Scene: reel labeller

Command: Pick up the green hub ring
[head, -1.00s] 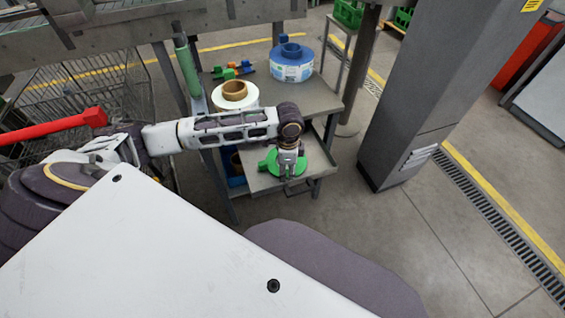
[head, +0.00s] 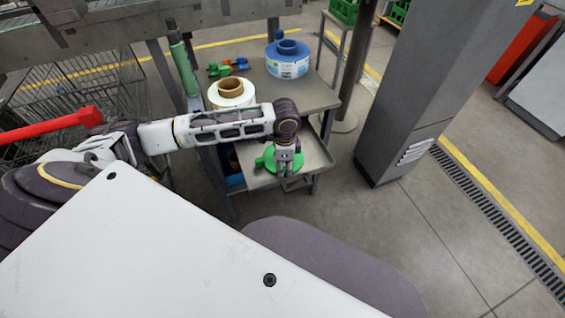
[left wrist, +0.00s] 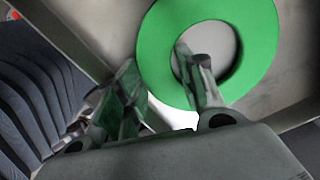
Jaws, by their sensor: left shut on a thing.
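The green hub ring (head: 267,158) is at the lower shelf of the cart, partly hidden by my left gripper (head: 286,170) in the head view. In the left wrist view the green hub ring (left wrist: 158,62) shows as a flat ring with a round hole. My left gripper (left wrist: 165,85) is shut on its rim, with one finger across the hole and the other outside the ring. I cannot tell whether the ring touches the shelf. My right gripper is not in view.
The cart's top (head: 312,95) carries a white roll (head: 232,98), a blue reel (head: 288,66) and several small coloured pieces (head: 228,67). A grey pillar (head: 405,110) stands to the right. A wire cart (head: 85,95) is at the left. Floor is clear at front right.

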